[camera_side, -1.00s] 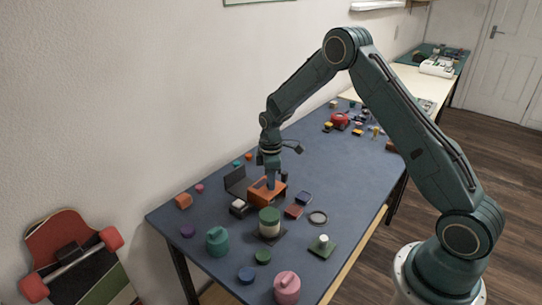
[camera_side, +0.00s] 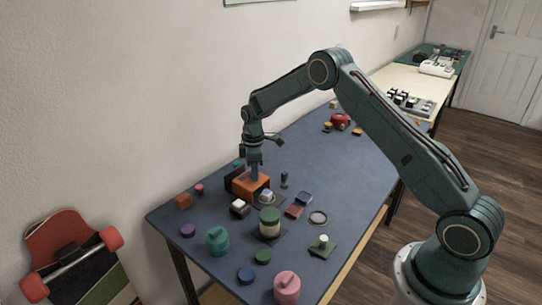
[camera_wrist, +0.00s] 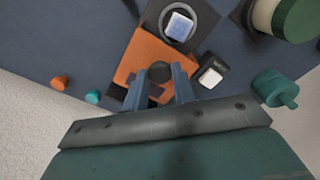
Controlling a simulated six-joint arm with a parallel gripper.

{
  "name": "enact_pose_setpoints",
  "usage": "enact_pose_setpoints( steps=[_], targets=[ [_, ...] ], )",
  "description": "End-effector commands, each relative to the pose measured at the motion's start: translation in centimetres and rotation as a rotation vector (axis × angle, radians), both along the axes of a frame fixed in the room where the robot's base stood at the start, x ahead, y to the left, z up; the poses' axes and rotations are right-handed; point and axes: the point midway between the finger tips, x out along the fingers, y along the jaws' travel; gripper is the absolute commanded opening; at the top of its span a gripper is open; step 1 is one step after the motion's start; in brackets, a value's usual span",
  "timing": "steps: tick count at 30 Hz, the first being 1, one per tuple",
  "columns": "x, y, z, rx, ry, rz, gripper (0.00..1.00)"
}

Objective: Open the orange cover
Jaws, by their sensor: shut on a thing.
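The orange cover (camera_side: 251,184) is a box-like lid with a dark round knob (camera_wrist: 160,72) on it. My gripper (camera_side: 255,174) is over the cover, and in the wrist view my gripper's two fingers (camera_wrist: 159,78) close on either side of the knob. The cover lies to the left of a dark square base (camera_side: 274,204), which also shows in the wrist view (camera_wrist: 207,17). On that base a grey ring surrounds a pale bluish block (camera_wrist: 179,27), now uncovered. The fingers hide part of the cover, and its contact with the surface under it cannot be told.
A black block with a white top (camera_side: 239,208) stands close in front of the cover. A green-lidded cream jar (camera_side: 269,223), a teal canister (camera_side: 217,240) and a pink canister (camera_side: 287,288) stand nearer the front. The blue mat beyond to the right is largely clear.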

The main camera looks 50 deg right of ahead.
Motion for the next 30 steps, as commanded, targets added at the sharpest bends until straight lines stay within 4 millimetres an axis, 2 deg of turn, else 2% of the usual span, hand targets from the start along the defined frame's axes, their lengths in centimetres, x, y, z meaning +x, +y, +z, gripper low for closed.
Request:
enact_pose_setpoints(
  steps=[6,16,17,20,30],
  targets=[
    [1.4,0.0,0.1,-0.001,-0.003,-0.002,0.00],
    [1.5,0.0,0.1,-0.001,-0.003,-0.002,0.00],
    [1.5,0.0,0.1,-0.001,-0.003,-0.002,0.28],
    [1.5,0.0,0.1,-0.001,-0.002,-0.002,0.48],
    [1.5,0.0,0.1,-0.001,-0.001,-0.001,0.48]
  ],
)
